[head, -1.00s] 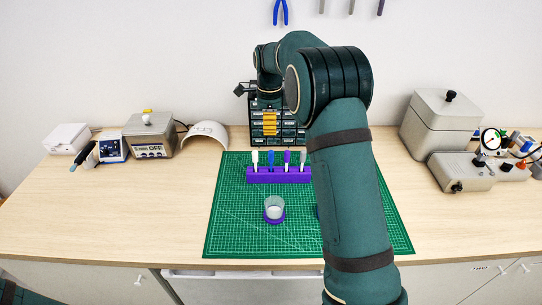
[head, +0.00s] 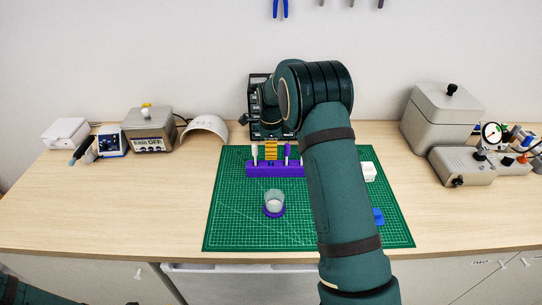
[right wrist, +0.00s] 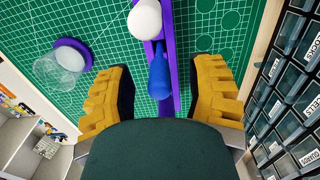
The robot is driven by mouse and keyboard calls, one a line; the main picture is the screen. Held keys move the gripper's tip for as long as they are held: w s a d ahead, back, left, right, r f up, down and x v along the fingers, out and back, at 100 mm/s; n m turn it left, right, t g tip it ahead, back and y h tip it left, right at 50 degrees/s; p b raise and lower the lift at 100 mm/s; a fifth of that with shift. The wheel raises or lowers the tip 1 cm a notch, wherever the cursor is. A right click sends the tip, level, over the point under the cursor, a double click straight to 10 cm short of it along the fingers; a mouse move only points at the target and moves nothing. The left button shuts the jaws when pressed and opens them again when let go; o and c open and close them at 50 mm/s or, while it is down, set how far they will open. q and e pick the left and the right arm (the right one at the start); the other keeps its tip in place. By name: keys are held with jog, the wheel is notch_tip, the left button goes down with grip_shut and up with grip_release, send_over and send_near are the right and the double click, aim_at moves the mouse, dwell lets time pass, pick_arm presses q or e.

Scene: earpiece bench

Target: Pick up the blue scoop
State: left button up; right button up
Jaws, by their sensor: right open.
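The purple rack (head: 262,170) stands on the green mat and holds upright scoops. My right gripper (head: 271,150) is over it with its yellow fingers pointing down. In the right wrist view, the blue scoop's handle (right wrist: 158,78) lies between the open yellow fingers (right wrist: 162,88), with a gap on each side. In the head view the fingers hide the blue scoop. The white scoop (head: 254,152) is just left of the fingers, and its rounded top shows in the right wrist view (right wrist: 145,18). The purple scoop (head: 287,152) is to their right. My left gripper is out of view.
A clear cup (head: 274,200) on a purple base stands in front of the rack. A white object (head: 369,171) and a blue piece (head: 378,216) lie right of my arm. A drawer cabinet (head: 258,105) stands close behind. The mat's left part (head: 228,210) is clear.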

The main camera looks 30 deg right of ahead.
jog(key=shift+f, duration=0.5)
grip_shut()
